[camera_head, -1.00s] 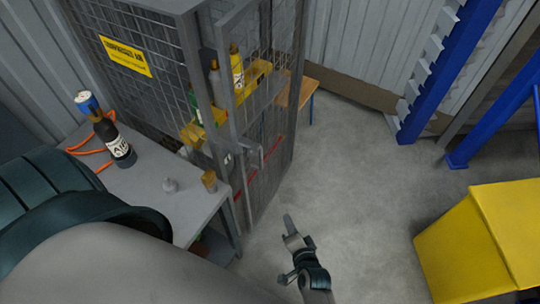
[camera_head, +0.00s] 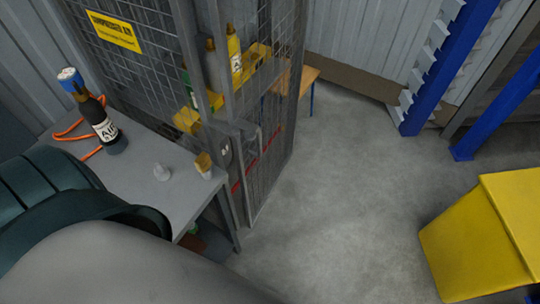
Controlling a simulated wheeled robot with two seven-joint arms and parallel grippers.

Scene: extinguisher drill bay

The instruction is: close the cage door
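The cage door (camera_head: 268,135) is a grey-framed wire mesh panel on the right face of the mesh cage (camera_head: 150,55). Its near upright stands beside the cage's corner post, with a narrow space seeming to show between them. A grey handle or latch piece (camera_head: 252,143) sits on the near side. I cannot tell whether the door is latched. Bottles (camera_head: 235,55) and a yellow shelf (camera_head: 258,52) show through the mesh. My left arm fills the lower left, but its gripper is out of view. My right gripper is also out of view.
A grey table (camera_head: 165,195) beside the cage holds a dark bottle (camera_head: 105,128), an orange hose (camera_head: 70,130) and small items. A yellow box (camera_head: 470,240) stands at right. Blue rack posts (camera_head: 445,65) stand behind. The concrete floor (camera_head: 335,190) between is clear.

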